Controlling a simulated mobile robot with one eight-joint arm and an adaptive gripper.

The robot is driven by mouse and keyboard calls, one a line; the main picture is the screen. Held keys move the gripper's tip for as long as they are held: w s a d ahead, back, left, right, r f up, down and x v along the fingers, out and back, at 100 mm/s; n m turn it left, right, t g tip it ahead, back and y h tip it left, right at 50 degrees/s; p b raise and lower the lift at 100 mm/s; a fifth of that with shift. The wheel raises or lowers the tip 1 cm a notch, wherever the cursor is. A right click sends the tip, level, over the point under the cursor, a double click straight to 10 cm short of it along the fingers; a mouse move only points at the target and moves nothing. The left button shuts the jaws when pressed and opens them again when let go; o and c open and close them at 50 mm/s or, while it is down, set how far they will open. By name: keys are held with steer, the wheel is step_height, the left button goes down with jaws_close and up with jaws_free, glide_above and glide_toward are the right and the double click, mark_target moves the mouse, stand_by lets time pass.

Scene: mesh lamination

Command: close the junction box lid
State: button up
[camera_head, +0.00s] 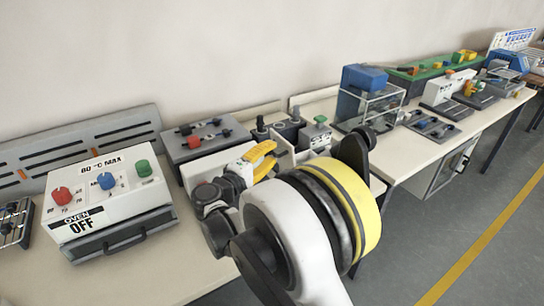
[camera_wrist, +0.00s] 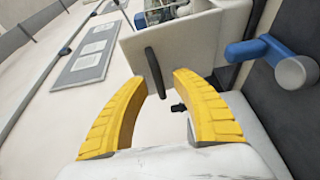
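My gripper (camera_wrist: 160,84) is open, with its two yellow fingers apart and nothing visible held between them. A pale grey open-topped box (camera_wrist: 190,48), which looks like the junction box, is just beyond the fingertips in the wrist view. A dark upright strip, perhaps a handle (camera_wrist: 154,72), stands on its near face, roughly in line with the gap between the fingers. I cannot tell whether the fingers touch it. Small parts show inside the box. In the head view my gripper (camera_head: 262,157) is beside a pale panel (camera_head: 285,152); my arm hides much of that area.
A blue-ended lever (camera_wrist: 265,55) stands right of the box in the wrist view. A white oven box (camera_head: 108,195) is at left in the head view. A grey knob panel (camera_head: 205,138) lies behind my gripper. A clear case with a blue block (camera_head: 365,80) stands farther right.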

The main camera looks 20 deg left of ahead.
steer(key=shift+w+d, duration=0.15)
steer(key=shift+w, duration=0.25)
jaws_close()
steer(key=shift+r, duration=0.15)
